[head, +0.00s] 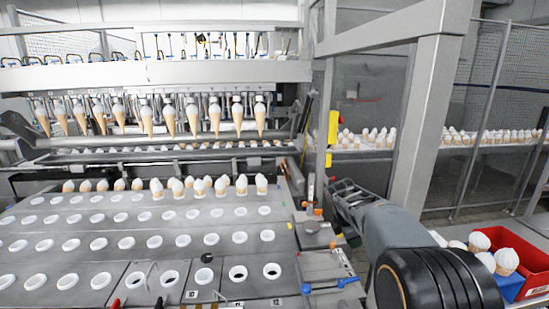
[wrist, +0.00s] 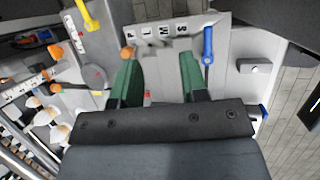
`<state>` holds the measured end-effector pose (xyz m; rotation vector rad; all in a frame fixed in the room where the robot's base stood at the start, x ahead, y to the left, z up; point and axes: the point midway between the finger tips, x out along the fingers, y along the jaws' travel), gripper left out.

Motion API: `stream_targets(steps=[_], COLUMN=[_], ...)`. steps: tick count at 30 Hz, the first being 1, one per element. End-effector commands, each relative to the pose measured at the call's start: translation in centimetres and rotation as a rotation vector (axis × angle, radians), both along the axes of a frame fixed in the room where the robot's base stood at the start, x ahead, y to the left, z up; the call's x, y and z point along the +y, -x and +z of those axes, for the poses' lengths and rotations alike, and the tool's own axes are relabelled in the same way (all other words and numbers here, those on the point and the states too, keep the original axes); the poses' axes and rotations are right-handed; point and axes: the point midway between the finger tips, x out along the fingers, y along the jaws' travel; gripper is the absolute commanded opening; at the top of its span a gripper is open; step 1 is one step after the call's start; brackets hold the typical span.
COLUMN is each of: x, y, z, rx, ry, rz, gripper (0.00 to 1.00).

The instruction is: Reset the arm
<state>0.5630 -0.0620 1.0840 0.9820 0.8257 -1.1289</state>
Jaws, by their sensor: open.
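A grey metal plate with small dark labels lies beyond the fingertips. In the head view my arm (head: 390,232) reaches from the lower right toward the right end of the machine table. The fingers are hard to make out there.
A machine table (head: 105,268) with rows of white-rimmed holes fills the left; ice cream cones (head: 200,187) stand in its back row. A red crate (head: 518,251) with cones is at the right. A blue handle (wrist: 208,45) and an orange knob (wrist: 128,53) are near the fingers.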

Motion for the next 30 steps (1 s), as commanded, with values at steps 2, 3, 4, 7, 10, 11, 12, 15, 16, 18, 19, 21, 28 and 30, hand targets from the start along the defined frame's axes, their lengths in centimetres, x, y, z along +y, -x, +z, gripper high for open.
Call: stream_targets(steps=[2,3,4,7,10,11,12,15,16,18,19,21,28,30], x=[1.6,2.4,3.0,4.7,6.2,6.7,7.3,8.2,8.3,7.9,7.7,7.3,6.5,6.4], y=[0.2,0.3,0.4,1.0,1.8,2.2,2.7,4.5,5.2,7.1,8.1,10.8,20.2,22.2], z=[-0.1,-0.1,-0.2,-0.3,-0.3,-0.3,-0.3,0.0,0.2,0.7,0.9,1.2,0.5,-0.1], rx=[-0.027,-0.039,-0.049,-0.08,-0.114,-0.126,-0.14,-0.177,-0.187,-0.211,-0.222,-0.248,-0.325,-0.339], ry=[-0.036,-0.056,-0.071,-0.124,-0.186,-0.206,-0.236,-0.313,-0.334,-0.377,-0.396,-0.448,-0.632,-0.671], rz=[-0.016,-0.03,-0.039,-0.083,-0.143,-0.166,-0.202,-0.315,-0.355,-0.459,-0.51,-0.646,-1.151,-1.27], gripper=[0.4,0.4,0.4,0.4,0.4,0.4,0.4,0.4,0.4,0.4,0.4,0.4,0.4,0.4])
